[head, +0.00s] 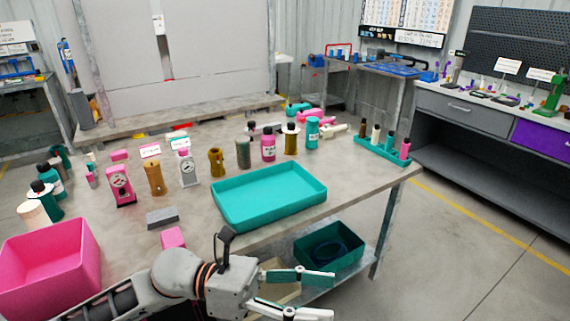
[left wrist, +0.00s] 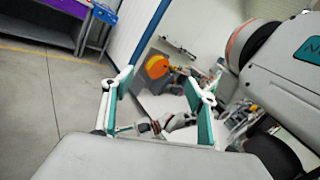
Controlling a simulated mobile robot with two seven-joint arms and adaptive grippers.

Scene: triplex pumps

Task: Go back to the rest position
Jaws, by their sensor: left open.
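My left gripper (head: 322,295) is open and empty, in front of the table's near edge at the bottom of the head view. Its two teal-padded fingers stand apart, and they also show spread in the left wrist view (left wrist: 160,88). It is apart from the table and touches nothing that I can see. My right gripper cannot be made out in either view.
The table (head: 335,165) holds a teal tray (head: 270,199), a pink bin (head: 48,262), bottles and gauges. A dark teal bin (head: 329,251) sits on the shelf below, close behind my left gripper. Open floor (head: 450,260) lies to the right.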

